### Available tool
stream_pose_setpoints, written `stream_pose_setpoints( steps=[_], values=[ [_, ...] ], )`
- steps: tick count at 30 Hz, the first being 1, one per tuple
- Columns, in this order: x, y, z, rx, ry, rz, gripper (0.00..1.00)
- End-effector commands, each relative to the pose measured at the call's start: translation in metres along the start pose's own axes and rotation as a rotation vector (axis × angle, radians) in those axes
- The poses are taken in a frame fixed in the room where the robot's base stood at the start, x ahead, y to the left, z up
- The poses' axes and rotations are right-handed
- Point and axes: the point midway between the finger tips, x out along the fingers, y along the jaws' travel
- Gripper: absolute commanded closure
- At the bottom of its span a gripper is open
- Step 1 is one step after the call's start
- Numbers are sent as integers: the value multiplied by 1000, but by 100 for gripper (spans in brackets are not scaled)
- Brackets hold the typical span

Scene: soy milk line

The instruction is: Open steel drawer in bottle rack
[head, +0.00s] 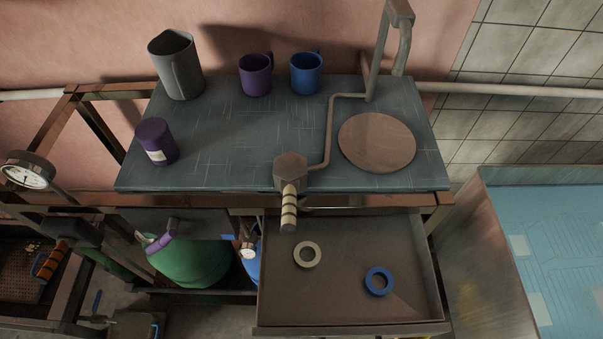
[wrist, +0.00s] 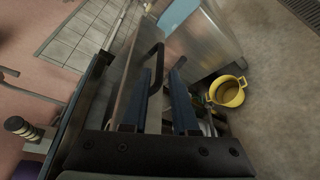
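The steel drawer (head: 285,295) is pulled well out from under the right half of the worktop in the head view. A cream ring (head: 307,254) and a blue ring (head: 379,281) lie apart inside it. Its front is seen edge-on in the wrist view, with a dark bar handle (wrist: 158,60) standing off it. My gripper (wrist: 163,72) shows in the wrist view with its two dark blue fingers apart, close by the handle. The handle's lower part runs down toward the gap between them; I cannot tell whether they touch it. The gripper does not show in the head view.
On the worktop (head: 225,150) stand a grey pitcher (head: 175,68), several mugs and cups, and a round plate (head: 377,142). A green tank (head: 190,265) stands below. A yellow pot (wrist: 228,90) is on the floor near the drawer. A steel cabinet (head: 500,250) stands at right.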

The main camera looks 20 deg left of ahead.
Motion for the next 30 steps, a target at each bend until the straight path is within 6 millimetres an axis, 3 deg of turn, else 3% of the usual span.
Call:
stream_pose_setpoints(
  steps=[3,10,30],
  values=[
    [-22,0,-2,2,2,-1,73],
    [-46,0,0,1,0,0,73],
    [-49,0,0,1,0,0,73]
  ],
)
